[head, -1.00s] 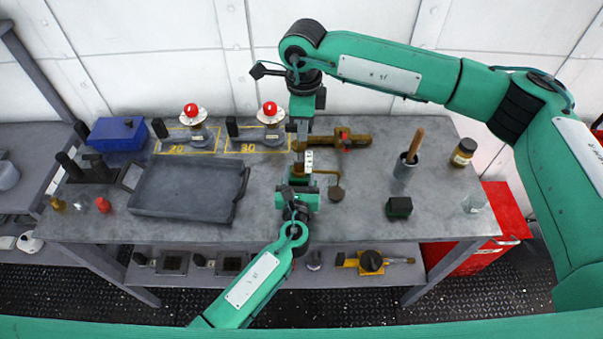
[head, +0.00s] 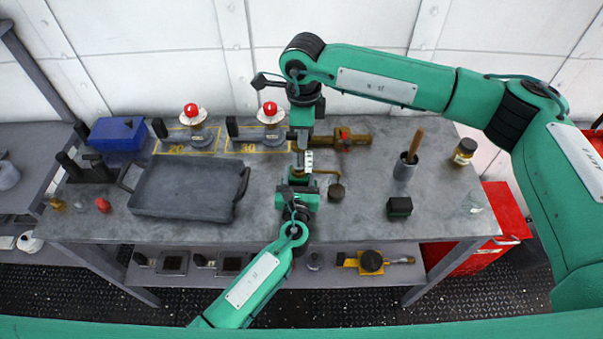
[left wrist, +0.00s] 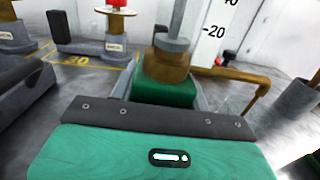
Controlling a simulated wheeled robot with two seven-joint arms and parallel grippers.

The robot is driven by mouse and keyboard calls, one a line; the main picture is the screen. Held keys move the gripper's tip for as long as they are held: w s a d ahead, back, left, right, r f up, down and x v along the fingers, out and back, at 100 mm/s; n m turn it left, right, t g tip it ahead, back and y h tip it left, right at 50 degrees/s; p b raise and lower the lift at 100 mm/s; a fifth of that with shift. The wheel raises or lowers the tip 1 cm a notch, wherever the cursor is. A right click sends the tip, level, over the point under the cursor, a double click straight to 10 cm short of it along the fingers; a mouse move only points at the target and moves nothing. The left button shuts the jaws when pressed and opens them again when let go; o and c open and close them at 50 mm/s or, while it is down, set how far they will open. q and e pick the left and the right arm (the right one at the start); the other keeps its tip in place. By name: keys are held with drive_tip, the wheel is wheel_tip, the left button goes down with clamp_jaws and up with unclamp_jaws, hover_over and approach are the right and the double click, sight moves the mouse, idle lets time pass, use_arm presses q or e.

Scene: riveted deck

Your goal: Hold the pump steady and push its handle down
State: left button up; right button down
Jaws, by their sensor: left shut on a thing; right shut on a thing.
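The pump (left wrist: 168,66) stands on the bench in the middle, with a brass collar, a grey rod rising from it and a brass spout pipe. In the head view its brass part (head: 298,179) shows just beyond my left gripper (head: 297,195), which is shut on the pump's lower body from the near side. My right gripper (head: 302,138) comes down from above and is shut on the pump's handle, which it mostly hides. A white scale plate (head: 309,160) with marks stands beside the rod, and it also shows in the left wrist view (left wrist: 213,35).
A grey tray (head: 187,213) lies left. Two red-knobbed devices (head: 191,112) (head: 270,111) stand in yellow-marked areas behind. A brass valve pipe (head: 355,139) lies close to the right gripper. A mortar with pestle (head: 405,168), a dark block (head: 399,206) and a jar (head: 463,152) stand right.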

drive_tip(key=c, duration=1.3)
unclamp_jaws()
wheel_tip(320, 180, up, 17)
use_arm(q)
drive_tip(key=o, duration=1.5)
drive_tip(key=shift+o, duration=0.2)
